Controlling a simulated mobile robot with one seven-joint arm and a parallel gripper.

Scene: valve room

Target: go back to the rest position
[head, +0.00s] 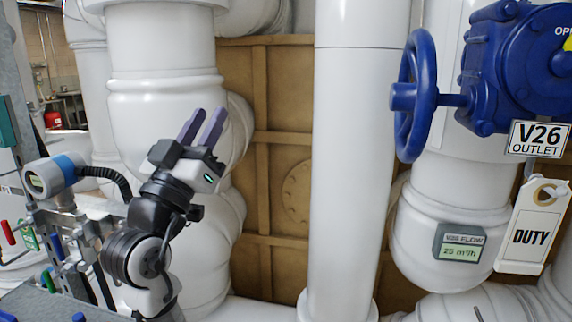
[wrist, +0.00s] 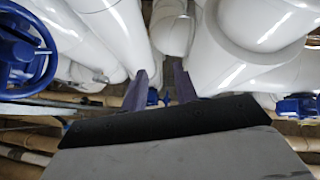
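My gripper (head: 207,118) is raised at the left of the head view, in front of the thick white pipes. Its two purple fingers point up and stand apart with nothing between them. In the wrist view my gripper (wrist: 161,82) shows the same gap, with pipes beyond it. No held object is visible. The gripper is apart from the blue V26 handwheel (head: 417,96), which is on the right of the head view.
A white vertical pipe (head: 353,150) stands right of my gripper. A DUTY tag (head: 531,236) and a flow display reading 25 m³/h (head: 459,246) are at the right. A gauge (head: 48,178) and coloured-handled small parts are at the left. A tan panelled wall (head: 284,85) is behind.

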